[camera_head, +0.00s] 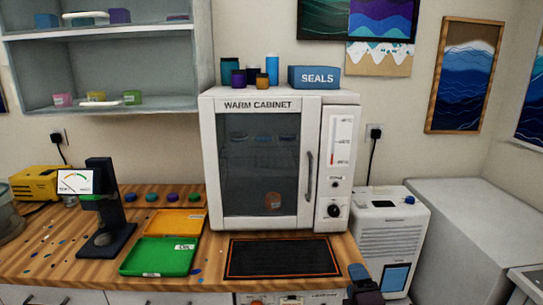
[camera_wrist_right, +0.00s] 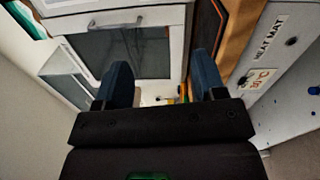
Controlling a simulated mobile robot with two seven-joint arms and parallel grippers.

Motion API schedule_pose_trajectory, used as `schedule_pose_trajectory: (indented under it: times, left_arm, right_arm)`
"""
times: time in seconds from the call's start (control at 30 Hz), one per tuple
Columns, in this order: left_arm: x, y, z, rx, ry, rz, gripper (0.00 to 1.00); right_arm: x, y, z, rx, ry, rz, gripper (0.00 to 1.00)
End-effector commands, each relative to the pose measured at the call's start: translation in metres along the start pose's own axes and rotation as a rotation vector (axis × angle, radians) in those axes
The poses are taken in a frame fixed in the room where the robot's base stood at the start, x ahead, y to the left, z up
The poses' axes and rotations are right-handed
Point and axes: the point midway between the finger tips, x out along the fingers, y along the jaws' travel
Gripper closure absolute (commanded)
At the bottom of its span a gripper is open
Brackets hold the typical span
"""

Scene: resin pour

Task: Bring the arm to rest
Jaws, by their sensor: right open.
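My right gripper (camera_head: 362,278) shows at the bottom edge of the head view, right of the black mat and below the warm cabinet's right corner. In the right wrist view its two blue fingers (camera_wrist_right: 162,75) stand well apart with nothing between them. Most of the right arm is out of the head view. My left gripper is in neither view.
The warm cabinet (camera_head: 262,155) stands on the bench with its door shut and a container (camera_head: 272,201) inside. The black mat (camera_head: 278,258) is bare. Green tray (camera_head: 160,256), orange tray (camera_head: 178,222) and a dark stand (camera_head: 108,215) are left. A white appliance (camera_head: 390,235) is right.

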Motion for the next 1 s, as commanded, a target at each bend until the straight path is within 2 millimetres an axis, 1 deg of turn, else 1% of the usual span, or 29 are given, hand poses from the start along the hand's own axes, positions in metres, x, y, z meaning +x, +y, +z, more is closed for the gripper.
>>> schedule_pose_trajectory:
  times: [0.03, 0.13, 0.27, 0.3, 0.37, 0.4, 0.47, 0.53, 0.63, 0.7, 0.8, 0.9, 1.0]
  left_arm:
    - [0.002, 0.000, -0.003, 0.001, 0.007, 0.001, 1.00]
    - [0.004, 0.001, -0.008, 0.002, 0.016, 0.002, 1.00]
    - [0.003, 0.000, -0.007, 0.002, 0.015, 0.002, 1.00]
    - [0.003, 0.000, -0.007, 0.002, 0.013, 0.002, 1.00]
    - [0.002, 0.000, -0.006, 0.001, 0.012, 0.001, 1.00]
    - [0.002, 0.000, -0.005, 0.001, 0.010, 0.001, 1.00]
    - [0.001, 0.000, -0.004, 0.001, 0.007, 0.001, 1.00]
    - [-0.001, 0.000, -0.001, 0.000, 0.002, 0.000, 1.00]
    - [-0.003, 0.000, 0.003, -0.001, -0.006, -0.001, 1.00]
    - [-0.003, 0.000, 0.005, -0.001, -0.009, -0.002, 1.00]
    - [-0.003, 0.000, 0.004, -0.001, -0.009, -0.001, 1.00]
    - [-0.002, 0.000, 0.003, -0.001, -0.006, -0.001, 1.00]
    - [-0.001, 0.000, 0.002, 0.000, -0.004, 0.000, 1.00]
  right_arm:
    - [-0.002, -0.001, -0.001, 0.106, 0.010, -0.016, 0.36]
    - [-0.012, -0.013, 0.000, 0.345, 0.020, -0.069, 0.36]
    - [-0.040, -0.042, 0.005, 0.702, 0.001, -0.167, 0.36]
    - [-0.052, -0.053, 0.007, 0.818, -0.015, -0.200, 0.36]
    - [-0.074, -0.072, 0.011, 0.989, -0.049, -0.249, 0.36]
    - [-0.088, -0.083, 0.013, 1.092, -0.076, -0.277, 0.36]
    - [-0.111, -0.100, 0.018, 1.226, -0.122, -0.315, 0.36]
    - [-0.138, -0.118, 0.024, 1.354, -0.180, -0.350, 0.36]
    - [-0.179, -0.142, 0.032, 1.476, -0.269, -0.391, 0.36]
    - [-0.207, -0.158, 0.037, 1.521, -0.331, -0.415, 0.36]
    - [-0.242, -0.176, 0.044, 1.538, -0.409, -0.442, 0.36]
    - [-0.268, -0.189, 0.047, 1.539, -0.464, -0.467, 0.36]
    - [-0.283, -0.196, 0.047, 1.539, -0.491, -0.485, 0.36]
